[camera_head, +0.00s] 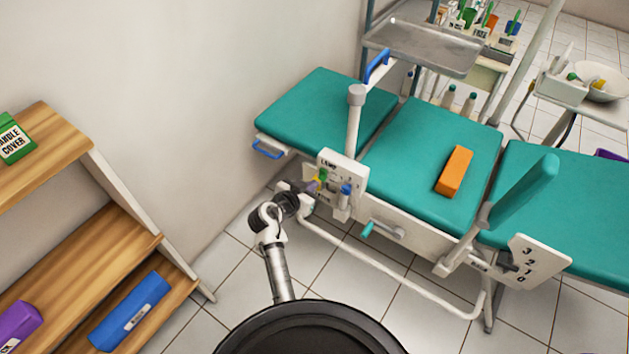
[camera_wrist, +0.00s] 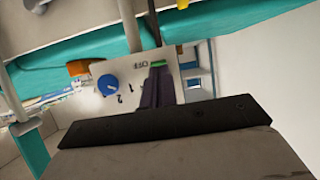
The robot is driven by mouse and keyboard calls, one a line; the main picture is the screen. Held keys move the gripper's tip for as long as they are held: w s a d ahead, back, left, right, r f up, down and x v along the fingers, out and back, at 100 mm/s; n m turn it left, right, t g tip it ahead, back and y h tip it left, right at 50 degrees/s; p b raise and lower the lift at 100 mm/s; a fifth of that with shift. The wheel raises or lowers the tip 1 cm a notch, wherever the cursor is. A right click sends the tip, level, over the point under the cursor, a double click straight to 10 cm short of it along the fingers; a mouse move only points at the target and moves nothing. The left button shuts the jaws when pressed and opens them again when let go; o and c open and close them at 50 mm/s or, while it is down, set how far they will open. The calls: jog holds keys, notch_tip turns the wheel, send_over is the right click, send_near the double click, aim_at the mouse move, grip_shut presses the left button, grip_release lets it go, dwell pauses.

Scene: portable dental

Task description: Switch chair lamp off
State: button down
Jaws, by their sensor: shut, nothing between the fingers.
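The white lamp panel (camera_head: 350,172), marked LAMP, is on the near side of the teal dental chair (camera_head: 425,150), below a white post. It carries a blue knob (camera_head: 346,189) and a small green part (camera_head: 323,174). In the wrist view, the panel (camera_wrist: 128,69) shows OFF, 1 and 2 beside the blue knob (camera_wrist: 108,85). My gripper (camera_head: 314,186) is shut and empty at the panel's left part. In the wrist view, its dark purple fingers (camera_wrist: 158,72) reach the green part (camera_wrist: 158,64) and hide some of it. I cannot tell whether they touch.
An orange block (camera_head: 454,171) lies on the chair seat. A metal tray (camera_head: 422,46) stands behind the chair. A wooden shelf (camera_head: 85,225) with a blue box (camera_head: 130,311) is at the left. Tiled floor is clear between shelf and chair.

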aim_at(323, 175)
jog(key=shift+x, duration=1)
jog(key=b, duration=0.2)
jog(key=shift+w+f+t+b, duration=0.2)
jog(key=shift+t+b, duration=0.1)
jog(key=shift+t, duration=0.1)
jog(key=shift+r, duration=0.2)
jog(key=shift+d+r+p, duration=0.1)
jog(key=shift+r+p, duration=0.3)
jog(key=shift+r, duration=0.2)
